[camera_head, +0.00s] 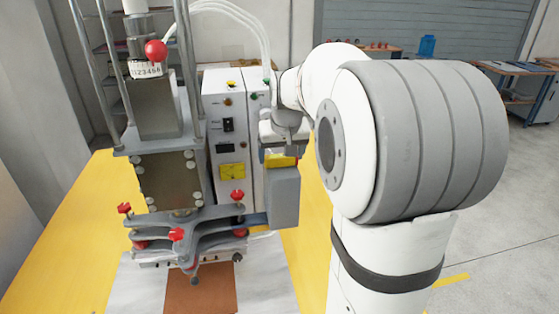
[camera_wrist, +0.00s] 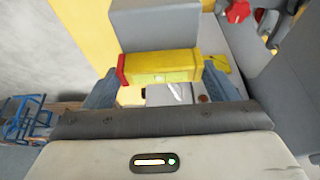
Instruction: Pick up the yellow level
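The yellow level (camera_wrist: 160,67) has a red end cap on its left in the wrist view. It lies crosswise in front of my gripper (camera_wrist: 161,80), its ends close to the two grey fingertips. The fingers are wide apart, one near each end; I cannot tell whether either touches the level. In the head view the level (camera_head: 280,161) shows as a small yellow strip above a grey box. My gripper (camera_head: 285,137) is just above it there, with its fingers mostly hidden.
A white control cabinet (camera_head: 228,130) is just behind. The grey box (camera_head: 284,196) sits below the level. The yellow table (camera_head: 62,240) has bare room at the left. A blue trolley (camera_wrist: 22,118) shows at the wrist view's left.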

